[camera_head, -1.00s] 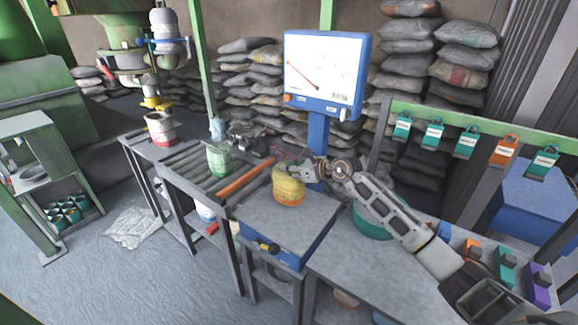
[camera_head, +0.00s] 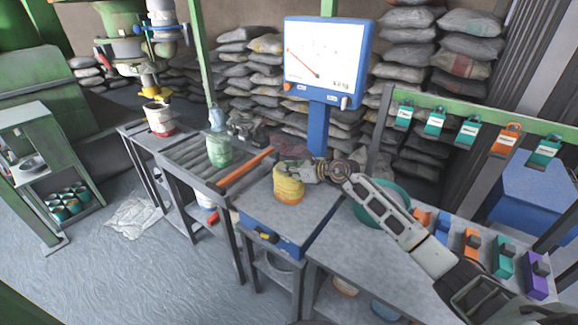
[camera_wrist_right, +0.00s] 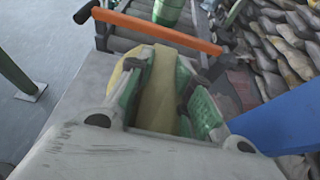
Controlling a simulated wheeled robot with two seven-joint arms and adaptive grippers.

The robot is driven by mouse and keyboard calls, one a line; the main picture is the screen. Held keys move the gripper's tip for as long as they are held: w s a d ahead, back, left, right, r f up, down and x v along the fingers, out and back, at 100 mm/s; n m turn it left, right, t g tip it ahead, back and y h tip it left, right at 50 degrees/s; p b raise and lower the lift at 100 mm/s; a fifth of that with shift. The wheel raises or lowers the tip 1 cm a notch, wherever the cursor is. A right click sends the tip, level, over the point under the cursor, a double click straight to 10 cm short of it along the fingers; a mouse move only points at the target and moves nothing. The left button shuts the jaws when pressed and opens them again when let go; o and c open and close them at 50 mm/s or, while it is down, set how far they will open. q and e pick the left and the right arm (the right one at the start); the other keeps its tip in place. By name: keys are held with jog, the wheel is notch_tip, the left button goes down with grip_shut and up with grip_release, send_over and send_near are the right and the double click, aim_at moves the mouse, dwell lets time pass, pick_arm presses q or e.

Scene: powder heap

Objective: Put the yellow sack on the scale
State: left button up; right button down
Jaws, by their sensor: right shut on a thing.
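The yellow sack (camera_head: 289,189) is over the middle of the scale's grey platform (camera_head: 313,205). Its base looks on or very near the surface; I cannot tell if it bears its weight. The scale has a blue front, a blue post and a white dial (camera_head: 330,52) with a red needle pointing to the upper left. My right gripper (camera_head: 288,168) is shut on the sack's upper part. In the right wrist view the sack (camera_wrist_right: 158,98) shows between the green-padded fingers (camera_wrist_right: 165,95). My left gripper is not in view.
An orange bar (camera_head: 245,167) lies between the platform and a roller conveyor (camera_head: 190,158) carrying a green sack (camera_head: 219,149). Grey sacks are stacked behind.

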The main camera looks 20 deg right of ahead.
jog(key=c, duration=1.7)
grip_release()
jog(key=shift+f, duration=0.25)
jog(key=o, duration=0.4)
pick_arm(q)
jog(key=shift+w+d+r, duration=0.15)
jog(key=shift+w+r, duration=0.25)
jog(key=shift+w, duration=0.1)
pick_arm(e)
jog(key=shift+r, duration=0.1)
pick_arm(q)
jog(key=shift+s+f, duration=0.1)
pick_arm(e)
jog(key=shift+s, duration=0.1)
